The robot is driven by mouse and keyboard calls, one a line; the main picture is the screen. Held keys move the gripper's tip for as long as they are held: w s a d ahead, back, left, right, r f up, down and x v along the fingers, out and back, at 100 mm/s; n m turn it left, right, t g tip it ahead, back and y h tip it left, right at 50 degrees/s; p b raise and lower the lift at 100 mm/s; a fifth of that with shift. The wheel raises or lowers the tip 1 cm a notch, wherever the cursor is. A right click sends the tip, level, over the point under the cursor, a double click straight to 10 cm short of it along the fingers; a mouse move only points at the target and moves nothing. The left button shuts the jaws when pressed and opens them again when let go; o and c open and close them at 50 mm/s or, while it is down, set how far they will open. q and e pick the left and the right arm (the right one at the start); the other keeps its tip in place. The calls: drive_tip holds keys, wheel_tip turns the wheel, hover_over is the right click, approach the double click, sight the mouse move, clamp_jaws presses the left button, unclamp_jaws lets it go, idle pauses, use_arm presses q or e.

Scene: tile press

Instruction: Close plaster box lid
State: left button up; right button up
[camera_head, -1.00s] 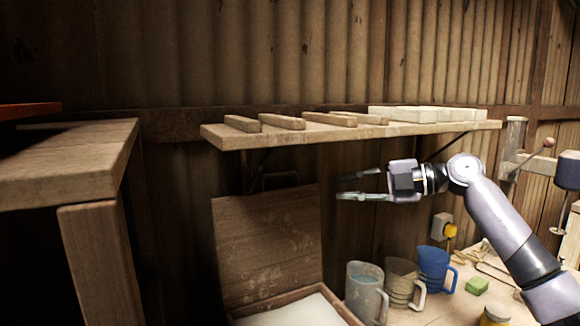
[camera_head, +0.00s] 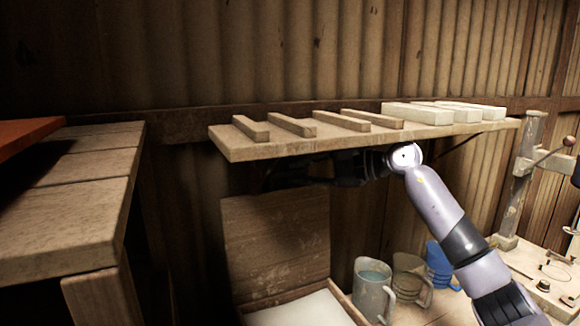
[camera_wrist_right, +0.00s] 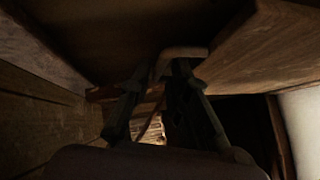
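The plaster box (camera_head: 345,303) stands at the lower middle of the head view with white plaster (camera_head: 300,313) inside. Its wooden lid (camera_head: 275,250) is open and stands nearly upright at the back. My right gripper (camera_head: 288,176) is in the dark under the shelf, at the lid's upper edge. In the right wrist view the two dark fingers (camera_wrist_right: 162,76) are apart, with a bar-like handle (camera_wrist_right: 182,52) at their tips. I cannot tell whether they touch it. My left gripper is not in view.
A shelf (camera_head: 235,147) with wooden strips and pale blocks hangs just above my right gripper. Several mugs (camera_head: 372,291) stand right of the box on the workbench. A wooden table (camera_head: 75,190) stands at the left.

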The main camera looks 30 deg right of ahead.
sight(293, 174)
drive_tip(key=shift+p+x, duration=0.3)
drive_tip(key=shift+x, duration=1.3)
drive_tip(key=shift+d, duration=0.1)
clamp_jaws()
